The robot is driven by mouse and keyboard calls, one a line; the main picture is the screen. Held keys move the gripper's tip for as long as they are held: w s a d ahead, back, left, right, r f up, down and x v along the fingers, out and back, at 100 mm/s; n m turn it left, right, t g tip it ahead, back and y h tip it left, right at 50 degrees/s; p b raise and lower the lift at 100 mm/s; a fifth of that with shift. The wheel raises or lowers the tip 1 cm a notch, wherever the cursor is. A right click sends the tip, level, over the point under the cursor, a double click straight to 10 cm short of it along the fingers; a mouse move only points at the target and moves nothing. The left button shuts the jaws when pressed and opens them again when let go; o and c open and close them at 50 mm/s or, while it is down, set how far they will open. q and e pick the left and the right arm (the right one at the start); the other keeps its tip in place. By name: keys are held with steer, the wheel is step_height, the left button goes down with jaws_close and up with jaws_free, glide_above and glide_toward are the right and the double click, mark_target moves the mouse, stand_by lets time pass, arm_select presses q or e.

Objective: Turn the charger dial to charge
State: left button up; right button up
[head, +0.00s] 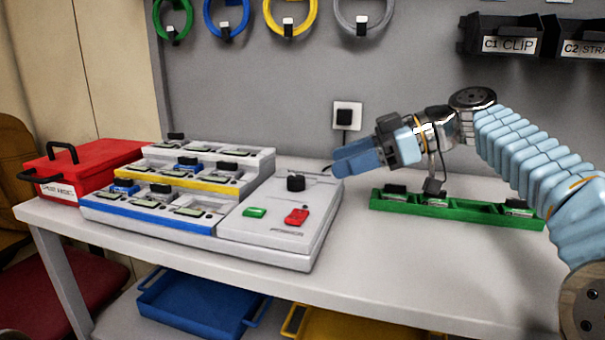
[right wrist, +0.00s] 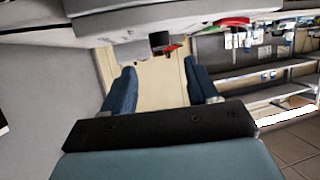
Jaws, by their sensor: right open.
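The charger is a grey stepped unit with a flat front panel (head: 265,232) at its right. A black dial (head: 295,182) stands on the upper part of this panel; its marks are too small to read. My right gripper (head: 338,160) is just right of and above the dial, pointing left, open and apart from it. In the right wrist view, the two blue fingers (right wrist: 160,78) are spread with nothing between them. A small dark shape (right wrist: 160,41) beyond them is probably the dial. My left gripper is not in view.
The panel also has a green button (head: 254,212) and a red switch (head: 297,216). A green tray (head: 455,209) with several small devices lies to the right, under my right arm. A red box (head: 80,168) stands at the far left. The front right tabletop is clear.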

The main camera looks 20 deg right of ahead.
mark_target(298, 177)
steer(key=x, duration=0.8)
steer(key=shift+a+f, duration=0.1)
steer(key=shift+f, duration=0.05)
